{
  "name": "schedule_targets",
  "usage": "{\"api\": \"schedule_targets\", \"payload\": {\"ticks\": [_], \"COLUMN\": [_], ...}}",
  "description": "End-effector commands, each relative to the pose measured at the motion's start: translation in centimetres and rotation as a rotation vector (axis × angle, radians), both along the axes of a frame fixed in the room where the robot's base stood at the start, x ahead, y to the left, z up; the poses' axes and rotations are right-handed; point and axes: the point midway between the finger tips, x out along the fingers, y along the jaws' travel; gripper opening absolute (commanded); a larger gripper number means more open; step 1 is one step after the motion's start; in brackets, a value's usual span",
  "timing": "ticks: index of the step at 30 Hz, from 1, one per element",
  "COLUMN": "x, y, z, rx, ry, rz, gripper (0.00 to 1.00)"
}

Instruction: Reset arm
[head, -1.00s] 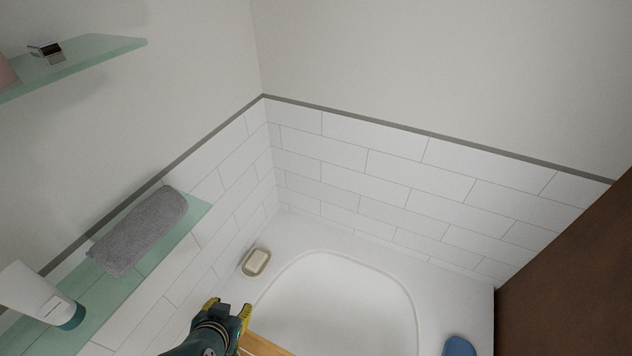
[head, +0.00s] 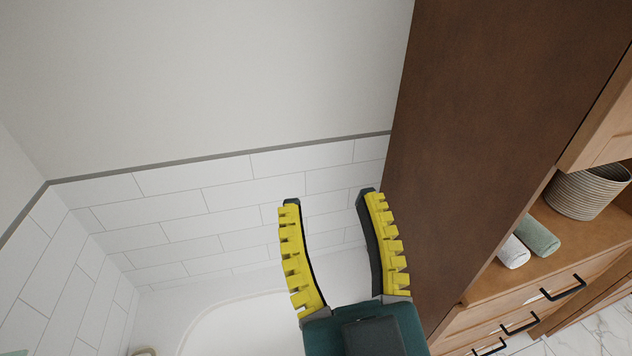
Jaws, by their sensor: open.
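My gripper (head: 328,196) is raised in front of the head camera at the lower middle of the view. Its two yellow ridged fingers point up and stand wide apart, with nothing between them. The tiled wall and part of the bathtub (head: 240,312) show behind it. The fingers appear clear of the walls and of the brown cabinet side to the right.
A tall brown cabinet side (head: 480,110) stands close to the right of my gripper. Beyond it are a woven basket (head: 588,192), rolled towels (head: 536,236) and drawers with black handles (head: 520,324). A soap dish (head: 143,351) is partly cut off at bottom left.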

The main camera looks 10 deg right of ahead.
Motion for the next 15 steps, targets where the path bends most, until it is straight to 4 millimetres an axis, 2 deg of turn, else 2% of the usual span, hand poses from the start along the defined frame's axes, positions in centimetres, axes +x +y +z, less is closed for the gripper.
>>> {"api": "schedule_targets", "payload": {"ticks": [5, 15], "x": [0.0, 0.0], "y": [0.0, 0.0], "z": [5.6, 21.3], "rx": [0.004, 0.014], "ry": [0.0, 0.001], "rz": [0.001, 0.005], "gripper": [0.54, 0.54]}}
